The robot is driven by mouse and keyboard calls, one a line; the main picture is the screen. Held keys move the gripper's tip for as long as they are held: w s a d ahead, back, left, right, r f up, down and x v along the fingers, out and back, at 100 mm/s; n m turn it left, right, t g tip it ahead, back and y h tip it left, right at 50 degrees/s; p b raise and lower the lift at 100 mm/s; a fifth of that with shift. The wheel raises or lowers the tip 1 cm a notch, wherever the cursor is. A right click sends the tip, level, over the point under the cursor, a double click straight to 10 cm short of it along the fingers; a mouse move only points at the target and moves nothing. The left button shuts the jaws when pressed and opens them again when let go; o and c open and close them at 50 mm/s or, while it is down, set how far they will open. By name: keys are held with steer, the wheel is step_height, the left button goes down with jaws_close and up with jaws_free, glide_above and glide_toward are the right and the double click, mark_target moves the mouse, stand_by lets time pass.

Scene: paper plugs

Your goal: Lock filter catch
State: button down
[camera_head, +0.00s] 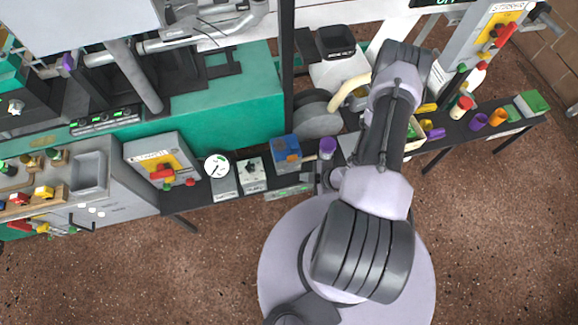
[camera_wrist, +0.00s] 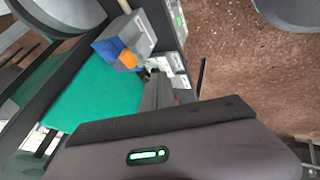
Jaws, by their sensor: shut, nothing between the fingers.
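A blue block with an orange part on its face (camera_head: 286,152) stands on the dark bench strip left of my arm; I take it for the filter unit with its catch. In the wrist view the blue block (camera_wrist: 110,48) and its orange part (camera_wrist: 127,59) show at upper left. My gripper (camera_wrist: 155,74) is shut and empty, its dark fingers pointing toward the unit's lower right side. Whether they touch it I cannot tell. The catch's exact position is too small to read. In the head view I cannot make out my gripper clearly.
A purple-topped part (camera_head: 327,147) stands right of the blue block. A white control box (camera_head: 252,174) and a round gauge (camera_head: 216,165) are to its left. A grey roll (camera_head: 318,114) lies behind. The brown floor (camera_head: 150,270) in front is clear.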

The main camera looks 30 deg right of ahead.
mark_target(289, 160)
steer(key=w+a+f+b, duration=0.1)
steer(key=w+f+b, duration=0.4)
steer(key=w+f, duration=0.3)
steer(key=shift+w, duration=0.75)
